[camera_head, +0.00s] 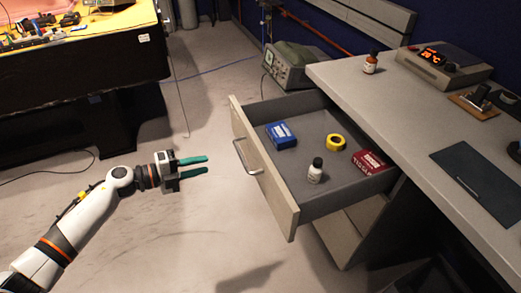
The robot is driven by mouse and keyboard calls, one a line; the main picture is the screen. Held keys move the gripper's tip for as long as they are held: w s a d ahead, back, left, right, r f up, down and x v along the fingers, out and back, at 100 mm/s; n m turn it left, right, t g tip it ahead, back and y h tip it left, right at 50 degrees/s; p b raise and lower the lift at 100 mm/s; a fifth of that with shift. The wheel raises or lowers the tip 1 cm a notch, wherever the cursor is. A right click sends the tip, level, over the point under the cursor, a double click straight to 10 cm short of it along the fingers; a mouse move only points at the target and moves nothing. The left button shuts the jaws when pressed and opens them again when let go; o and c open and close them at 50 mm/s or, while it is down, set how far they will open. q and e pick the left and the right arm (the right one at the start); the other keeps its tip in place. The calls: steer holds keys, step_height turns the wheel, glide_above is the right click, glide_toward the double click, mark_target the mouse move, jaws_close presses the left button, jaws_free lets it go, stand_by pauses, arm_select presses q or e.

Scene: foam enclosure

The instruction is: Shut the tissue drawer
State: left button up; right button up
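The drawer (290,216) is pulled out from under the grey desk top, with its wooden front and metal handle (244,157) facing left. Inside it lie a blue box (281,135), a yellow tape roll (335,142), a red box (370,162) and a small white bottle (315,171) standing upright. My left gripper (206,167) is to the left of the drawer front, apart from the handle. Its two teal fingers point right, with a gap between them and nothing held. My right gripper does not show.
A grey-green instrument (295,64) stands behind the drawer. A cluttered workbench (85,45) is at upper left. Open floor (190,240) lies around my gripper.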

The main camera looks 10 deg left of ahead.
mark_target(242, 156)
arm_select(q)
steer(key=shift+m+g, duration=0.5)
steer(key=shift+m, duration=0.4)
steer(key=x, duration=0.4)
steer(key=r+x, duration=0.1)
steer(key=x, duration=0.3)
steer(key=d+r+p+x, duration=0.1)
steer(key=x, duration=0.3)
steer(key=shift+s+d, duration=0.15)
steer(key=shift+s, duration=0.1)
steer(key=shift+c, duration=0.2)
jaws_close()
